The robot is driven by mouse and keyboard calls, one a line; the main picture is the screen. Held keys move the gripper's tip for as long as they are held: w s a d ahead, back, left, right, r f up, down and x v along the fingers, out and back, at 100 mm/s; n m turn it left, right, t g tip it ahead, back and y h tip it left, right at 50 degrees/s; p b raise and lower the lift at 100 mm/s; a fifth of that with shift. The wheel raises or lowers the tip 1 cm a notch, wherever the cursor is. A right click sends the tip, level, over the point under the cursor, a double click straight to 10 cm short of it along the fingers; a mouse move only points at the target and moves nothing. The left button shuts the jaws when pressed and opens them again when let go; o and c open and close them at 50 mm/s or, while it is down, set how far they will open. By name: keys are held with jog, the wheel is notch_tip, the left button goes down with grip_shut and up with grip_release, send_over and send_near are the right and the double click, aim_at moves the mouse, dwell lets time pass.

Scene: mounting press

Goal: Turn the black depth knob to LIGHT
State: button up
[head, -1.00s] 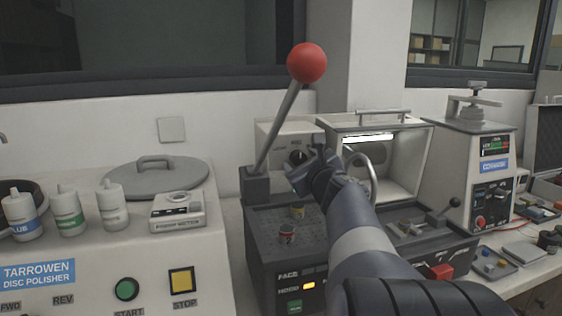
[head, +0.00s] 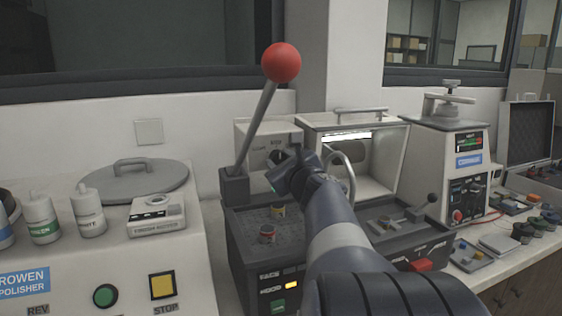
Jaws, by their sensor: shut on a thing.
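The black depth knob (head: 276,157) sits on the pale upright panel (head: 246,140) at the back left of the mounting press, behind the lever. Only a small dark part of it shows beside my jaws. My gripper (head: 281,169) is at the knob, shut on it, with my arm reaching in from the lower right. My gripper hides most of the knob. Small lettering stands above the knob, too small to read surely, so I cannot tell which mark the knob points at.
A grey lever with a red ball (head: 281,62) rises just left of my gripper. An open lit chamber (head: 352,165) is to the right. The disc polisher (head: 150,240) stands at the left.

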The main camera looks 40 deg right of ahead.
jog(key=shift+f+n+b, duration=0.2)
jog(key=shift+n+b, duration=0.8)
jog(key=shift+b, duration=0.1)
jog(key=n+b, duration=0.3)
jog(key=shift+n, duration=0.3)
jog(key=n+b, duration=0.2)
jog(key=n, duration=0.1)
jog(key=shift+b, duration=0.35)
jog(key=shift+n+b, duration=0.85)
jog(key=shift+n, duration=0.55)
jog(key=shift+r+n, duration=0.1)
jog(key=shift+n, duration=0.2)
jog(key=o, duration=1)
